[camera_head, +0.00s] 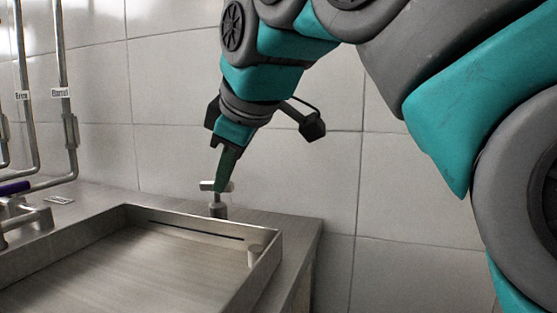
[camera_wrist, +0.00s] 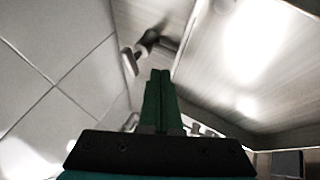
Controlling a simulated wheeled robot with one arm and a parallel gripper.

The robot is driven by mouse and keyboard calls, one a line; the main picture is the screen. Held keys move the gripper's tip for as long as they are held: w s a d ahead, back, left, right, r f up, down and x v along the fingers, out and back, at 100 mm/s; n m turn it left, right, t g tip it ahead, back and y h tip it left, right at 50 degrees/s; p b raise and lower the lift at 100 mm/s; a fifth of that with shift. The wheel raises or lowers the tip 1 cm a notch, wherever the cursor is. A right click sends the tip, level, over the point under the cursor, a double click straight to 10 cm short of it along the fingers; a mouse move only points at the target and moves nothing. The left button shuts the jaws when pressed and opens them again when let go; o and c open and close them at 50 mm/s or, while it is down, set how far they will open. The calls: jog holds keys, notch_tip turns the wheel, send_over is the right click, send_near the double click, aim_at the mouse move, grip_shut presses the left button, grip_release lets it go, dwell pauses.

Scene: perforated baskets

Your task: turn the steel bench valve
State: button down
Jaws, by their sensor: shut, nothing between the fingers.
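The steel bench valve (camera_head: 217,209) stands upright on the bench behind the basin's back rim, with a pale bar handle (camera_head: 206,185) on top. My gripper (camera_head: 220,188) points down at the handle, and its green fingers cover the middle of it. I cannot tell from this view whether they touch it. In the wrist view the fingers (camera_wrist: 160,73) are shut together with nothing between them. There the valve handle (camera_wrist: 129,62) and its dark stem (camera_wrist: 150,40) lie just beyond and left of the fingertips, apart from them in the picture.
A shallow steel basin (camera_head: 130,210) fills the bench in front, with a short steel post (camera_head: 254,256) at its right corner. Labelled pipes (camera_head: 66,105) and a purple-handled fitting (camera_head: 14,188) stand at the left. A tiled wall (camera_head: 175,110) is close behind.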

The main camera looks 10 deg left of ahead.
jog(key=x, duration=0.3)
jog(key=shift+w+a+f, duration=0.1)
jog(key=shift+a+f, duration=0.05)
jog(key=shift+f, duration=0.2)
jog(key=shift+w+a+r, duration=0.1)
jog(key=shift+w+a, duration=0.05)
jog(key=shift+w, duration=0.85)
jog(key=shift+w+a, duration=0.15)
jog(key=shift+w, duration=0.8)
jog(key=shift+d+p, duration=0.15)
jog(key=shift+p, duration=0.2)
